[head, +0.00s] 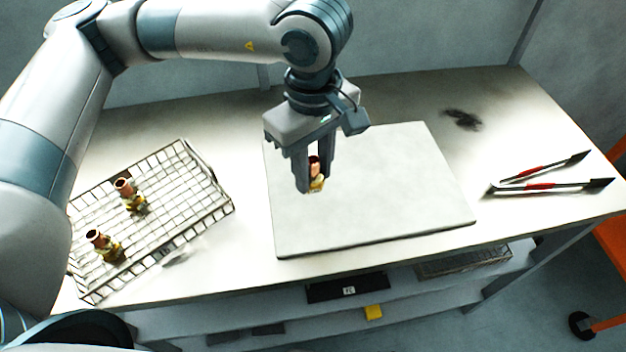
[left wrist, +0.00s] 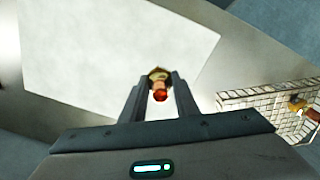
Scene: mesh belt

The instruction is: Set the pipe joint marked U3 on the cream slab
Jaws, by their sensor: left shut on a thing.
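The cream slab (head: 400,190) lies flat in the middle of the table and also fills much of the left wrist view (left wrist: 100,50). My left gripper (head: 310,188) is over the slab's left part, pointing down, shut on a copper-and-brass pipe joint (head: 317,172). The joint also shows between the fingers in the left wrist view (left wrist: 160,84). No marking on it can be read. I cannot tell whether its lower end touches the slab. My right gripper is not in view.
A wire mesh tray (head: 185,222) on the left holds two more pipe joints, one farther back (head: 130,195) and one nearer (head: 104,246). Red-handled tongs (head: 545,187) lie at the right. A dark smudge (head: 463,120) marks the table behind. The slab's right part is bare.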

